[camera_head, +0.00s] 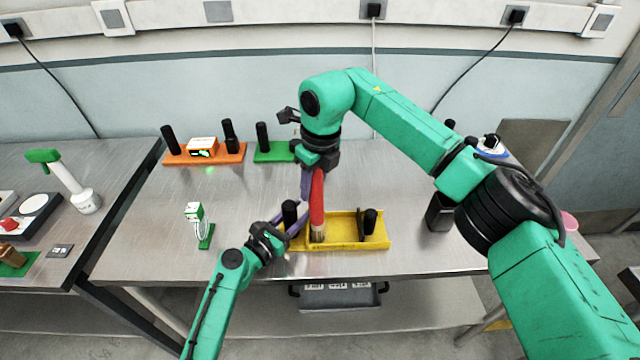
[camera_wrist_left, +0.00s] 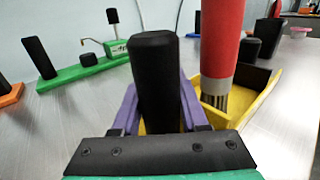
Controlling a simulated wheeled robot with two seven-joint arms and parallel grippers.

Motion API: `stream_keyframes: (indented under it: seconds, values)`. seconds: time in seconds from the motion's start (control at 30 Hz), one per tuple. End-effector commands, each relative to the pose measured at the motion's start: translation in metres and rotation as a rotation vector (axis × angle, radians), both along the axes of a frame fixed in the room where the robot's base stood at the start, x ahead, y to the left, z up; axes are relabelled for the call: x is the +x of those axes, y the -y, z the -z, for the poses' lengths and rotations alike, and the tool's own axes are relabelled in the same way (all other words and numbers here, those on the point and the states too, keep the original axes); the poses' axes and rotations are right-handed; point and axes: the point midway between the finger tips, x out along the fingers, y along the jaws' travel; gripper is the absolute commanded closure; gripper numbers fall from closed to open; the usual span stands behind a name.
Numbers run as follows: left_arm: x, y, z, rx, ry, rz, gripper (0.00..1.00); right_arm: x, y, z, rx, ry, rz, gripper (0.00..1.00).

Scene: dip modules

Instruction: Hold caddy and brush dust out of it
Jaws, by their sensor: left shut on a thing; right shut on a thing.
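The yellow caddy (camera_head: 345,242) lies on the steel table near its front edge, with a black post at each end. My left gripper (camera_head: 285,222), with purple fingers, is shut on the caddy's left black post (camera_head: 290,210); in the left wrist view the post (camera_wrist_left: 157,75) stands upright between the fingers. My right gripper (camera_head: 312,178) points down from above and is shut on the red handle of the brush (camera_head: 317,200). The brush (camera_wrist_left: 220,45) is upright, its bristles (camera_wrist_left: 217,95) inside the caddy near the left post. Dust cannot be made out.
An orange caddy (camera_head: 178,159) and a green caddy (camera_head: 275,153) stand at the back of the table. A small green-based device (camera_head: 205,238) stands left of my left gripper. A black container (camera_head: 439,213) stands to the right. The table between is clear.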

Motion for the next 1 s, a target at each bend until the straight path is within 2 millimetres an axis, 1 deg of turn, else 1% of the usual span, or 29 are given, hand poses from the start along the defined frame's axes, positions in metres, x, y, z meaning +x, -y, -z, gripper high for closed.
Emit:
stream_keyframes:
  seconds: [0.13,0.33,0.53,0.7,0.87,1.0]
  values:
    - [0.000,0.000,0.000,-0.001,0.000,-0.001,1.00,0.001,0.004,0.001,-0.001,0.000,0.002,1.00]
    - [0.000,0.000,0.000,-0.002,0.000,-0.002,1.00,0.001,0.019,0.000,-0.003,0.000,0.001,1.00]
    - [0.000,0.000,0.000,-0.002,0.000,-0.002,1.00,0.001,0.026,0.000,-0.001,0.000,0.000,1.00]
    - [0.000,-0.001,0.000,-0.002,-0.001,-0.002,1.00,0.000,0.038,0.001,-0.001,0.000,0.001,1.00]
    - [0.000,-0.001,0.000,-0.001,-0.001,-0.002,1.00,0.000,0.043,0.001,-0.002,-0.001,0.001,1.00]
    - [0.000,-0.001,0.000,-0.001,-0.001,-0.002,1.00,0.000,0.055,0.000,-0.003,-0.001,0.001,1.00]
